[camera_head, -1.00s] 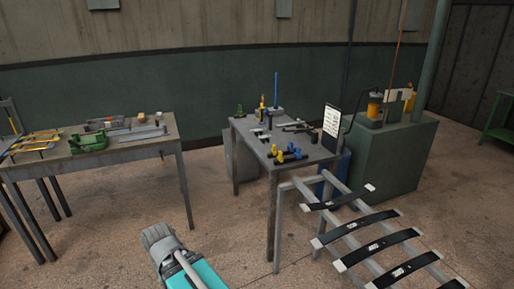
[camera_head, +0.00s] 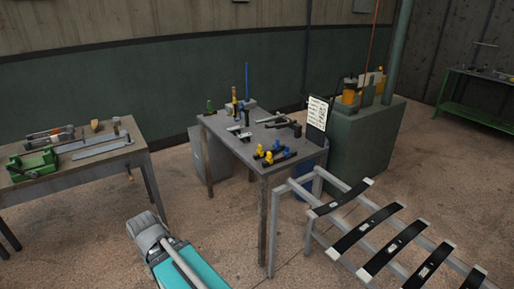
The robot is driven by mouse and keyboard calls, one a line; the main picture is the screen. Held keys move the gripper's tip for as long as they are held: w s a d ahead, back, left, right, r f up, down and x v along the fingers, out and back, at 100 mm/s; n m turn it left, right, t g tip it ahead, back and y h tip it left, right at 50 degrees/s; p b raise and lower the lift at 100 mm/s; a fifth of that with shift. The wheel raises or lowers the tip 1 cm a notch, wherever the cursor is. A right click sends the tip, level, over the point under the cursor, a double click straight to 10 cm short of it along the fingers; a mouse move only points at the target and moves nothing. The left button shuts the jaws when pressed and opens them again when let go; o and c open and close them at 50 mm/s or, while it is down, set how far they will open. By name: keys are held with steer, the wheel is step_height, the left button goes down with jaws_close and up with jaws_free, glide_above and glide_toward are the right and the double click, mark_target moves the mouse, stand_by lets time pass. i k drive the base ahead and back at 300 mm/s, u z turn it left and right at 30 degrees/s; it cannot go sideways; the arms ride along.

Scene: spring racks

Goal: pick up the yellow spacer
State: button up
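Two small yellow pieces stand on the grey middle table (camera_head: 226,143), near its front edge. One yellow piece (camera_head: 260,150) is a little behind the other yellow piece (camera_head: 268,159). They look like the yellow spacers, but they are too small to make out their shape well. They seem to sit on or beside dark bars, with two blue pieces (camera_head: 288,151) to their right. My teal and grey arm shows at the bottom, well short of the table.
A rack of black leaf springs (camera_head: 367,228) stands front right, close to the table. A left table (camera_head: 90,171) holds a green vise (camera_head: 34,163) and tools. A green cabinet (camera_head: 359,140) stands behind right.

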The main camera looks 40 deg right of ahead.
mark_target(259, 151)
steer(key=z, duration=0.3)
steer(key=i, duration=0.6)
steer(key=z, duration=0.85)
steer(key=i, duration=0.55)
steer(key=z, duration=0.4)
steer(key=k, duration=0.9)
steer(key=z, duration=0.15)
steer(key=i, duration=0.7)
steer(key=u, duration=0.05)
